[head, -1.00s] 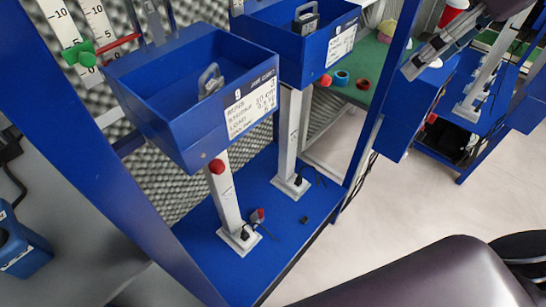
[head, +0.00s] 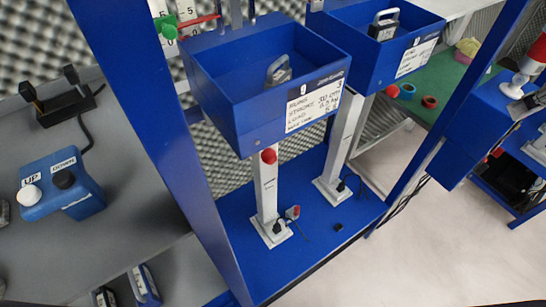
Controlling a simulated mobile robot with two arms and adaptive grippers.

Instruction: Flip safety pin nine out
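No pin marked nine can be made out. A red round knob (head: 269,156) sits at the top of the near white column (head: 266,195), just under the near blue bin (head: 262,110). A second red knob (head: 392,91) sits under the far blue bin (head: 370,45). Whether either knob is a safety pin cannot be told. The near bin's label (head: 316,100) seems to read "RUNG 3", with stroke and load lines. A small red and dark piece (head: 292,212) is at the near column's foot. Neither of my grippers can be made out.
A blue control box (head: 62,185) with white UP and black DOWN buttons sits on a grey surface at the left. Blue posts (head: 150,130) frame the bins. Each bin holds a grey-handled weight (head: 279,72). The blue base plate (head: 325,225) is mostly clear.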

